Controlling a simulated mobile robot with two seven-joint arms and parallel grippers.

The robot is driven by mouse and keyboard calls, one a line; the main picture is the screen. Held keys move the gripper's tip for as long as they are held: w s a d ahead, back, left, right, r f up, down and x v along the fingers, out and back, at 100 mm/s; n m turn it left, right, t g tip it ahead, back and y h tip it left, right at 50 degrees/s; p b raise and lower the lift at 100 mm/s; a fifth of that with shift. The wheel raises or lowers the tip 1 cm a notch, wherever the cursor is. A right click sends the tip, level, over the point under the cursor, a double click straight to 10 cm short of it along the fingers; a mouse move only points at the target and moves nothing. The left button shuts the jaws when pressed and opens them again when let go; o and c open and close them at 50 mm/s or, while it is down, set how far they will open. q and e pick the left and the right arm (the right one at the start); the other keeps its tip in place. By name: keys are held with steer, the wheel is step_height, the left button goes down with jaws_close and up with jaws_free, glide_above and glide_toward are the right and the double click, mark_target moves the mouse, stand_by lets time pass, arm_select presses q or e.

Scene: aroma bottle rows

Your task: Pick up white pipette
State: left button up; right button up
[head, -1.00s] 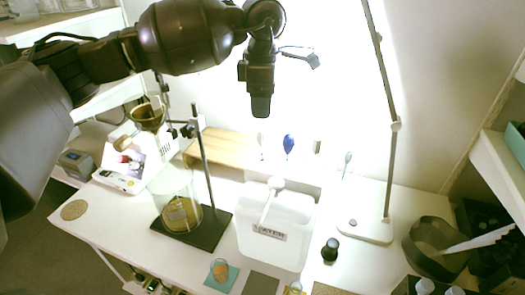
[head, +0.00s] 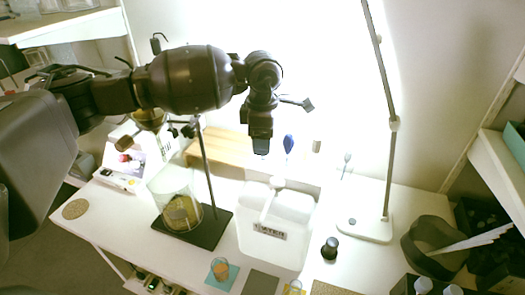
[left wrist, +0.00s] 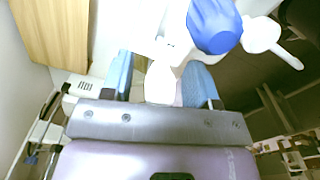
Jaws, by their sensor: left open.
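My left gripper (head: 261,146) points down at the back of the white table, in front of the bright wall. In the left wrist view its two blue fingers (left wrist: 165,82) are apart. A pale, white piece (left wrist: 162,80), which looks like the white pipette, shows between them; whether they touch it I cannot tell. In the head view the gripper hides most of that spot. A blue-bulbed pipette (head: 288,144) stands just to the right; its bulb is large in the left wrist view (left wrist: 213,24). My right gripper is not in view.
A white container (head: 272,240) with a label stands in front of the gripper. A beaker (head: 178,205) and a stand on a black base are to the left. A lamp (head: 365,222) rises to the right. A wooden board (head: 222,150) lies behind.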

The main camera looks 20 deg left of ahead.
arm_select(q)
steer(key=shift+c, duration=1.2)
steer(key=c, duration=0.4)
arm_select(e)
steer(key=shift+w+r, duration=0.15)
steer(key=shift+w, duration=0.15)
arm_select(q)
steer(key=shift+r, duration=0.3)
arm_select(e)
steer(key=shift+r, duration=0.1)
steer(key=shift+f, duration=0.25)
arm_select(q)
step_height(320, 180, up, 20)
steer(key=shift+f, duration=0.25)
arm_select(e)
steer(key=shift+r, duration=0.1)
